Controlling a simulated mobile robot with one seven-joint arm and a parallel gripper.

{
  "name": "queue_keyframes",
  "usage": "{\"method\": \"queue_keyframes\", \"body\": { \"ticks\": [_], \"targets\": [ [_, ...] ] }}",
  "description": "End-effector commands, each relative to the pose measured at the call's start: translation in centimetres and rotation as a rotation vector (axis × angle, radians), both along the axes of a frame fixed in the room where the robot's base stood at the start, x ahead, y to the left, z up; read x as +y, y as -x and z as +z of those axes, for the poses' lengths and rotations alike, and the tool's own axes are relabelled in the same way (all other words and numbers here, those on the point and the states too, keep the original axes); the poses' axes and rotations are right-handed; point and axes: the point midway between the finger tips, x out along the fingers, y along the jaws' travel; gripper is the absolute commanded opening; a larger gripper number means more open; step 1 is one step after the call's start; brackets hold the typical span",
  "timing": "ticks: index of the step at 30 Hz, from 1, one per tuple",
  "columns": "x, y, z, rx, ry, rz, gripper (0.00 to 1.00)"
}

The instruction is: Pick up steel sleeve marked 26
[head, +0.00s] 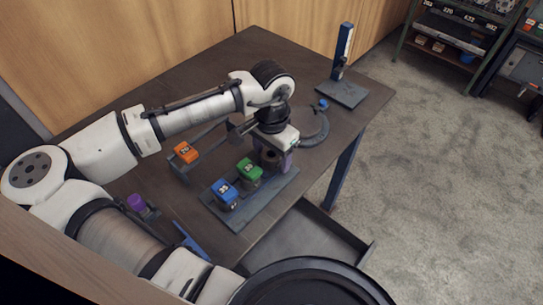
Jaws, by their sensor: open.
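My gripper (275,158) points down over the back right end of a grey tray (240,216) on the table. Its jaws are open and largely hidden by the wrist. A dark round piece with some purple beside it shows just under the gripper; I cannot tell whether the jaws touch it. An orange-topped piece (186,152) with a dark number stands to the left; the number is too small to read surely. A blue-topped piece (225,189) and a green-topped piece (249,170) stand on the tray, both numbered. I cannot tell which piece is the sleeve marked 26.
A purple cylinder (137,202) stands at the table's left front. A grey curved piece (316,130) lies right of my gripper. A blue upright stand (345,45) is at the back right. The table's (240,60) back left is clear.

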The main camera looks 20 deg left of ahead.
Motion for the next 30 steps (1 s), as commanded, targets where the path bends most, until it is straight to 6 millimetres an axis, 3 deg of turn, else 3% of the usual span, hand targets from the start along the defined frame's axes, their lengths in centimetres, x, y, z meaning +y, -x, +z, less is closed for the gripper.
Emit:
{"method": "queue_keyframes", "body": {
  "ticks": [2, 15, 25, 30],
  "targets": [
    [0.0, 0.0, 0.0, 0.000, 0.000, 0.000, 0.62],
    [0.0, 0.0, 0.1, 0.000, 0.000, 0.000, 0.05],
    [0.0, -0.1, 0.4, -0.002, 0.000, 0.001, 0.03],
    [0.0, -0.1, 1.8, -0.004, -0.001, 0.001, 0.03]
  ]
}}
